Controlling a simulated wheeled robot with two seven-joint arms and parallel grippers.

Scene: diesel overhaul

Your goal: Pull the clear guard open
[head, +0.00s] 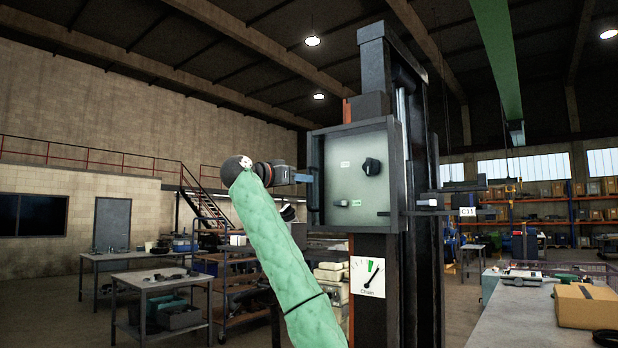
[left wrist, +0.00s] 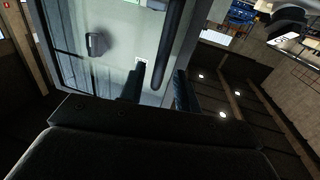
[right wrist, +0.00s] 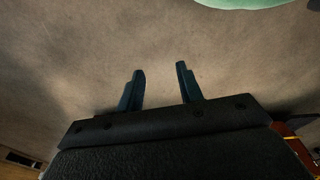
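The control box (head: 358,200) is on the dark column, with a pale panel and a black knob (head: 371,166) seen through its front. The clear guard itself is hard to make out. A dark upright bar, seemingly its handle (head: 316,170), is at the box's left edge. My left gripper (head: 311,178) is at that edge. In the left wrist view the bar (left wrist: 168,45) runs down between its two parted fingers, with a gap visible on either side. The knob also shows there (left wrist: 96,44). My right gripper (right wrist: 160,88) is open and empty, away from the box.
A gauge plate (head: 367,277) is below the box on the column. A workbench with a cardboard box (head: 587,306) is at the right front. A metal table (head: 165,282) stands at the left. The space left of the box is free apart from my left arm.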

